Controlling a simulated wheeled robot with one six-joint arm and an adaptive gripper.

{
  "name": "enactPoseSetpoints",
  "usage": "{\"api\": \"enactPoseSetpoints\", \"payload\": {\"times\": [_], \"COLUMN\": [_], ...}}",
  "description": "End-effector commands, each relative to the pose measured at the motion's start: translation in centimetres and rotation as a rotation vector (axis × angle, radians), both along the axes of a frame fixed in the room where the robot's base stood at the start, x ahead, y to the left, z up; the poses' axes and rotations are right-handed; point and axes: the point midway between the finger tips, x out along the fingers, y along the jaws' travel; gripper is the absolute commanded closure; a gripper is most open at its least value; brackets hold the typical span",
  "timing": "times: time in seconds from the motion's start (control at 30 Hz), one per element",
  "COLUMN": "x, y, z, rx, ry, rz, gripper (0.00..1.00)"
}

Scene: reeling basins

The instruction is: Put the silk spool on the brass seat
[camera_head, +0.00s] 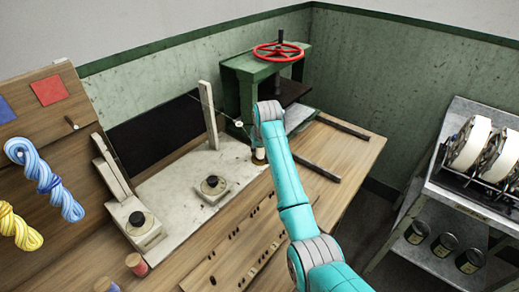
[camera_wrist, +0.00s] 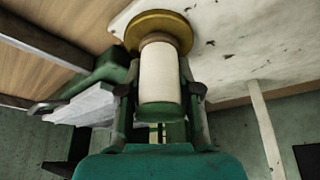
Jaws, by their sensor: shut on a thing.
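The silk spool (camera_wrist: 160,78) is a white cylinder, held between the two fingers of my gripper (camera_wrist: 159,88) in the wrist view. A round brass seat (camera_wrist: 178,26) lies right beyond the spool's far end, against the pale slab. The spool's end overlaps the disc in this view, and I cannot tell whether they touch. In the head view the white spool (camera_head: 259,153) shows small and upright at the slab's right edge, below my wrist. My arm hides most of the gripper there.
A green press (camera_head: 236,90) with a red handwheel (camera_head: 278,50) stands close behind my gripper. A pale post (camera_head: 208,115) rises from the slab (camera_head: 170,185) to the left. Coloured skeins (camera_head: 45,178) hang at far left. A metal rack (camera_head: 425,205) with reels stands at right.

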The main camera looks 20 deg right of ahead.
Motion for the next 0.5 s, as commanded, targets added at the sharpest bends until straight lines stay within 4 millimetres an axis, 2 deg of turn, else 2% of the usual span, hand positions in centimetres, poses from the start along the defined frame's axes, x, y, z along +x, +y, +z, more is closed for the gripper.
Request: {"api": "enactPoseSetpoints", "payload": {"times": [0.23, 0.27, 0.33, 0.5], "x": [0.01, 0.01, 0.01, 0.01], "y": [0.00, 0.00, 0.00, 0.00], "z": [-0.17, -0.14, -0.13, -0.11], "rx": [0.000, 0.000, 0.000, 0.000], "ry": [0.000, 0.000, 0.000, 0.000], "rz": [0.000, 0.000, 0.000, 0.000], "gripper": [1.00, 0.59, 0.42, 0.42]}}
